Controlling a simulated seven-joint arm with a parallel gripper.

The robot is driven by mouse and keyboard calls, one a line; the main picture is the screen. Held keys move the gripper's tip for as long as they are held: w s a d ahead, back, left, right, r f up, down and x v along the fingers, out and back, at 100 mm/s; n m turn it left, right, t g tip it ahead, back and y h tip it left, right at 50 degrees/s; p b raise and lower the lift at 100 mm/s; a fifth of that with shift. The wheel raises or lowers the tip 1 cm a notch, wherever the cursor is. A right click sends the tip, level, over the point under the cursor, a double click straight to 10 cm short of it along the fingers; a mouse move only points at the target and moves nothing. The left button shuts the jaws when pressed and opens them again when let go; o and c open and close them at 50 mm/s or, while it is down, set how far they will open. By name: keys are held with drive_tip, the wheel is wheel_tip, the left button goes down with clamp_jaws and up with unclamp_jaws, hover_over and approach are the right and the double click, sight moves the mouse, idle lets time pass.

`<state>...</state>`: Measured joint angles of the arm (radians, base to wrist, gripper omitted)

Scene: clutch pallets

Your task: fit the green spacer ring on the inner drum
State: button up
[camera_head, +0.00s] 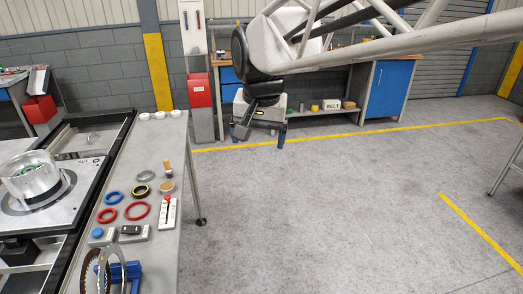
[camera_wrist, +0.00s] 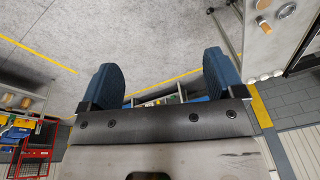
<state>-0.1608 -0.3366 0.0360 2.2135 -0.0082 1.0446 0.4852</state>
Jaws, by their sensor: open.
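A clear, shiny round drum housing (camera_head: 42,189) stands on a plate (camera_head: 70,205) at the far left of the head view. Green (camera_head: 38,171) shows inside it, small and partly hidden by the wall; I cannot tell whether it is the spacer ring or how it sits on the inner drum. No green ring shows among the loose rings on the bench. My gripper (camera_head: 260,140) hangs in the air over the floor, right of the bench and far from the drum. In the wrist view its two blue fingers (camera_wrist: 163,80) are wide apart with nothing between them.
The grey bench (camera_head: 150,255) holds blue rings (camera_head: 113,198), red rings (camera_head: 138,210), a yellow-black ring (camera_head: 141,191), a grey ring (camera_head: 145,176), a wooden-handled tool (camera_head: 167,166) and white cups (camera_head: 159,115). A blue stand with discs (camera_head: 125,275) is at its near end. Open floor lies right.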

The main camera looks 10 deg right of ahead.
drive_tip(key=s+d+f+n, duration=0.1)
drive_tip(key=s+d+f, duration=0.3)
drive_tip(key=s, duration=0.4)
drive_tip(key=s+d+f+n, duration=0.2)
drive_tip(key=s+f, duration=0.4)
drive_tip(key=s, duration=0.3)
drive_tip(key=shift+d+f, duration=0.2)
drive_tip(key=shift+d, duration=0.7)
